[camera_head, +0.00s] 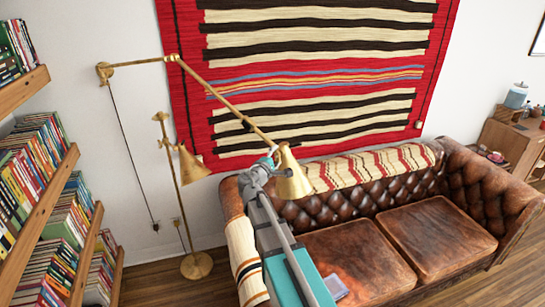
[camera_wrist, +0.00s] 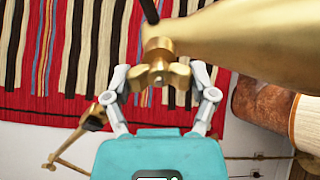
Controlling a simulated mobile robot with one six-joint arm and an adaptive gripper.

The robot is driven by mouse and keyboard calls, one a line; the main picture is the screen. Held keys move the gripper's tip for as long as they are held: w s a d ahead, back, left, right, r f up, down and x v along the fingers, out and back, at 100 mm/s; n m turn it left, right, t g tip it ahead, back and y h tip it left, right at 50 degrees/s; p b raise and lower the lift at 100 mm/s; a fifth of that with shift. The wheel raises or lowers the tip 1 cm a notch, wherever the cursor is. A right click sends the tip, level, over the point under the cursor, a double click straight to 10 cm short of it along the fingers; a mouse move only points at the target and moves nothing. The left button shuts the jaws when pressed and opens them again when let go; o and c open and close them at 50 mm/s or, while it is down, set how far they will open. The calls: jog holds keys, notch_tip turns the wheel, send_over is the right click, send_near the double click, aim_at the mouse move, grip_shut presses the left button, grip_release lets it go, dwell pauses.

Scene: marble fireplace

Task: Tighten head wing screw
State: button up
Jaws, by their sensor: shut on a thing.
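A brass wing screw (camera_wrist: 158,74) with two lobes sits beside the smooth brass head (camera_wrist: 250,42) of a lamp in the wrist view. My gripper (camera_wrist: 163,77) has one grey finger on each side of the screw and is shut on its wings. In the head view, the lamp head (camera_head: 293,180) hangs from the end of a jointed brass wall lamp arm (camera_head: 225,105). My gripper (camera_head: 266,165) is right beside it, on its left. The screw is too small and covered to make out in the head view.
A brass floor lamp (camera_head: 197,265) stands left of my arm. A brown leather sofa (camera_head: 360,250) is below and to the right. A striped red rug (camera_head: 310,70) hangs on the wall behind. Bookshelves (camera_head: 40,170) fill the left side.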

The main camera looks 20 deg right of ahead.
jog(key=shift+s+d+m, duration=0.15)
jog(key=shift+s+m, duration=0.05)
jog(key=shift+m, duration=1.2)
jog(key=o, duration=0.9)
jog(key=shift+o, duration=0.7)
jog(key=shift+s+d, duration=0.1)
jog(key=shift+d, duration=0.05)
jog(key=shift+w, duration=0.2)
jog(key=shift+n, duration=0.3)
